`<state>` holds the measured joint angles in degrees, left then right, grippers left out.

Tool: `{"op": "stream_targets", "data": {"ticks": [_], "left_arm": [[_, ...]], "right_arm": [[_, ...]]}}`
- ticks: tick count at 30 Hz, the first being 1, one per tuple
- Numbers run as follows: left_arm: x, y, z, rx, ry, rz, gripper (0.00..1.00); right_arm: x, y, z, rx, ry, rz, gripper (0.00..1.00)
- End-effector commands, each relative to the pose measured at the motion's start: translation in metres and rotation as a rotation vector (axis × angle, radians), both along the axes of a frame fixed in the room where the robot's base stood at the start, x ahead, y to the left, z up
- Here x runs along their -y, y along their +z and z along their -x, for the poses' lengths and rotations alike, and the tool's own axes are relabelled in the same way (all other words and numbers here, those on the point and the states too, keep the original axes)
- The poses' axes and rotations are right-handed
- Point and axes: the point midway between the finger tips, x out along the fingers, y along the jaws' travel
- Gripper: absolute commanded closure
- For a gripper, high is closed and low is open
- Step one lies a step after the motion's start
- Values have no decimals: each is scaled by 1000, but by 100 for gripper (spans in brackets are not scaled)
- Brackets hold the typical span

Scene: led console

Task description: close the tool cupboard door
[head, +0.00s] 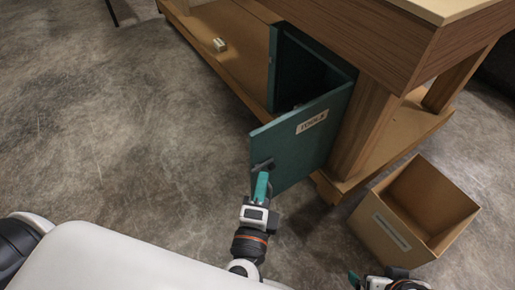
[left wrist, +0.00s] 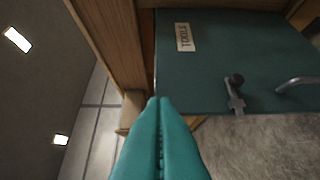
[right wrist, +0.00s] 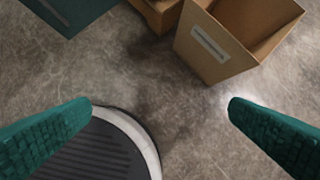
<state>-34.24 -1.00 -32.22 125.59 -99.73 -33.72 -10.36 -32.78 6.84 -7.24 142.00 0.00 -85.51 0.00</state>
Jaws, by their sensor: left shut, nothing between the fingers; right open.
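The teal tool cupboard door (head: 305,145), with a "TOOLS" label (head: 312,122), stands open. It swings out from the right side of the cupboard (head: 288,65), whose dark inside shows behind it. My left gripper (head: 262,180) is shut and empty by the door's free lower corner, over a dark latch; contact cannot be told. In the left wrist view the shut fingertips (left wrist: 158,102) are in front of the door (left wrist: 215,70), which carries a latch with a black knob (left wrist: 236,82) and a metal handle (left wrist: 297,82). My right gripper (right wrist: 162,106) is open and empty above the floor.
An open cardboard box (head: 395,228) with a label stands on the floor right of the door, also in the right wrist view (right wrist: 205,55). The wooden workbench (head: 400,50) surrounds the cupboard. A small pale block (head: 219,45) lies on its lower shelf. Floor to the left is clear.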

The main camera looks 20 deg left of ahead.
Motion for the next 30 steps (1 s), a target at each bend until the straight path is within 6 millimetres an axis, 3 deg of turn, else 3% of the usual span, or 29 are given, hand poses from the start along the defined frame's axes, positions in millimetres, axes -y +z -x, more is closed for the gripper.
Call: {"op": "stream_targets", "data": {"ticks": [5, 9, 18, 30], "left_arm": [[-5, 4, -41, 4, 1, 4, 100], [-13, 3, -66, 2, 0, 0, 100], [-39, 0, -83, -1, -1, 0, 100], [-41, 0, -84, -1, -2, 1, 100]], "right_arm": [[6, 4, 20, -100, -8, 21, 0], [5, 11, 18, -94, -7, 19, 0], [5, 17, 18, -93, -7, 19, 0], [5, 17, 18, -93, -7, 19, 0]]}}
